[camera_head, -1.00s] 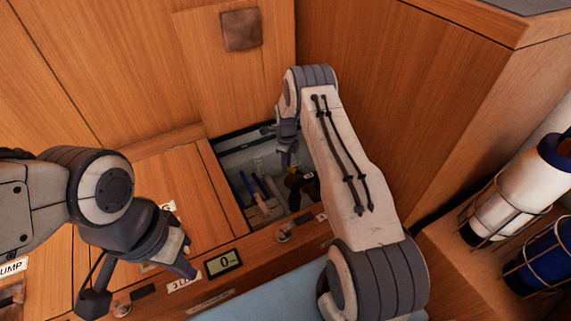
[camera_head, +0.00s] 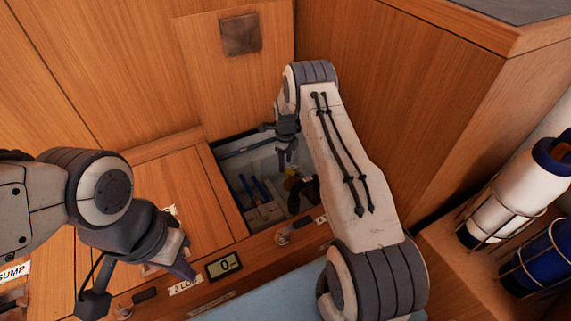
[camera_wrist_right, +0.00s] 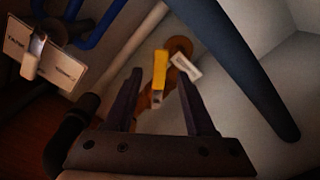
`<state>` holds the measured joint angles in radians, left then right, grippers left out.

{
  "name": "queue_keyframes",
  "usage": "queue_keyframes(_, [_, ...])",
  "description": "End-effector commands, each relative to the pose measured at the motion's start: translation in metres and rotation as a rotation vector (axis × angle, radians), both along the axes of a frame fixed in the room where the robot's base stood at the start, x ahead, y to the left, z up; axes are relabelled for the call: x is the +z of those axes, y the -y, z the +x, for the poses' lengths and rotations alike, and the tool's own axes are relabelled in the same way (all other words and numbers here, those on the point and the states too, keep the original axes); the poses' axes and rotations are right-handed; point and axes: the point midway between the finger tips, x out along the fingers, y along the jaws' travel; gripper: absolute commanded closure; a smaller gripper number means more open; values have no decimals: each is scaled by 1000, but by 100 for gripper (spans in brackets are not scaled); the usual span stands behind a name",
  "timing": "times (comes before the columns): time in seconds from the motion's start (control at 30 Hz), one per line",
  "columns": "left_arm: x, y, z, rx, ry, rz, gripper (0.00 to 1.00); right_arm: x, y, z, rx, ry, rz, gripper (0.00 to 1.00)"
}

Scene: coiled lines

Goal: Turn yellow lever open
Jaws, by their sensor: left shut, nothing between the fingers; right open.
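The yellow lever (camera_wrist_right: 160,70) shows in the right wrist view, standing upright in the picture between my open fingers, with its lower end bare metal. A brown round fitting (camera_wrist_right: 180,48) sits behind it, with a small white tag (camera_wrist_right: 186,67) beside it. My right gripper (camera_wrist_right: 160,90) is open around the lever's place in the picture; I see no contact.
Blue pipes (camera_head: 258,188) run inside the hatch. In the right wrist view a thick dark pipe (camera_wrist_right: 240,70) crosses at the right, and a labelled white plate (camera_wrist_right: 42,55) is at the left. A display (camera_head: 223,265) sits on the hatch's front ledge. Caged bottles (camera_head: 505,203) stand at right.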

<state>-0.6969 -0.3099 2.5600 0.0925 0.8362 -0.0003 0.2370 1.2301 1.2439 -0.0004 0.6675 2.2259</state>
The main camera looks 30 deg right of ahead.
Motion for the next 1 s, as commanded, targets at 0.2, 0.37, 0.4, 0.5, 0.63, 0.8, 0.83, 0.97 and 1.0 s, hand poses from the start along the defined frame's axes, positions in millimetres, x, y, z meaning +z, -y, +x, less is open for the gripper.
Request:
queue_keyframes(0.2, [27,0,0,0,0,0,100,52,1,0,-1,2,-1,45])
queue_keyframes(0.37, [35,0,0,0,0,0,100,72,1,0,-1,1,0,45])
queue_keyframes(0.4, [36,0,0,0,0,0,100,75,1,0,-1,1,-1,45])
queue_keyframes(0.5, [37,0,0,0,0,0,100,78,1,0,-1,0,0,45])
queue_keyframes(0.63, [37,0,0,0,0,0,100,79,1,0,-1,0,0,45])
queue_keyframes(0.8, [36,0,0,0,0,0,100,79,1,0,0,1,-1,60])
queue_keyframes(0.83, [37,0,0,0,0,0,100,80,0,0,5,1,-1,72])
queue_keyframes(0.97, [38,0,0,0,0,0,100,100,-19,1,105,6,0,100])
queue_keyframes(1.0, [40,0,0,0,0,0,100,112,-31,0,176,9,1,100])
